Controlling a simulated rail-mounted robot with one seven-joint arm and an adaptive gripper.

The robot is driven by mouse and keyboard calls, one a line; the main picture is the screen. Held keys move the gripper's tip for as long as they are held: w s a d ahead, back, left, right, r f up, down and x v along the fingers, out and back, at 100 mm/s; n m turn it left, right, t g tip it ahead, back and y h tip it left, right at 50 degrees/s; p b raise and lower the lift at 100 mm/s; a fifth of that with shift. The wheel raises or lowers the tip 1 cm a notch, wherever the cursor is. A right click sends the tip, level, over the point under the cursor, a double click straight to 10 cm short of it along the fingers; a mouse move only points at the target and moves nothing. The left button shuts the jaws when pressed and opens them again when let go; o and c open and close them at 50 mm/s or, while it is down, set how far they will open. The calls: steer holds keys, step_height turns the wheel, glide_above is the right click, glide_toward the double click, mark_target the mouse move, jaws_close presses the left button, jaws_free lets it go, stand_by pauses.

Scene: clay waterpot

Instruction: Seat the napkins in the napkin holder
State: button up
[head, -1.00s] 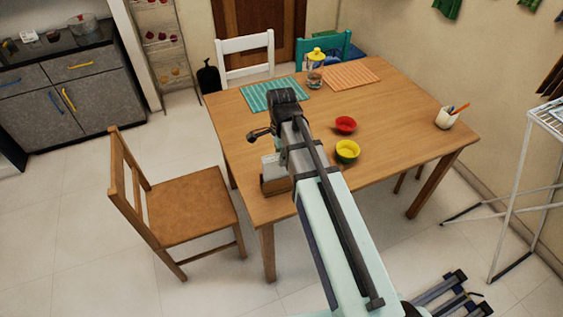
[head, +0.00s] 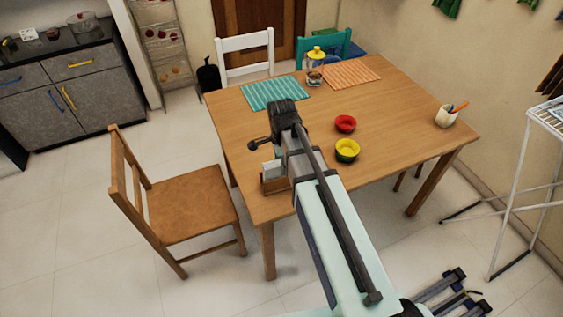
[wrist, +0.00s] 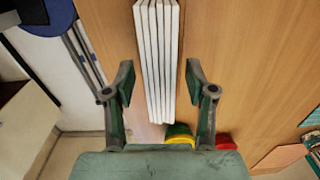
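The napkins (wrist: 157,50) show in the wrist view as a stack of several white sheets seen edge-on, over the wooden table. My gripper (wrist: 159,75) is open, with one finger on each side of the stack and a narrow gap on both sides. In the head view the wooden napkin holder (head: 275,187) stands at the table's near left edge, partly hidden by my arm. A pale shape shows just above it; I cannot tell how much of it is napkins. I cannot tell whether the stack is fully down in the holder.
A yellow bowl (head: 347,150) and a red bowl (head: 345,123) stand right of my arm. A green mat (head: 272,93), an orange mat (head: 345,75) and a yellow-lidded jar (head: 315,68) are at the back. A wooden chair (head: 185,205) stands left. The table's right half is mostly clear.

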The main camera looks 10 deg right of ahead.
step_height(320, 180, up, 12)
steer(key=b, duration=0.2)
steer(key=shift+r+b, duration=0.2)
steer(key=shift+b, duration=0.1)
stand_by(0.5)
stand_by(0.3)
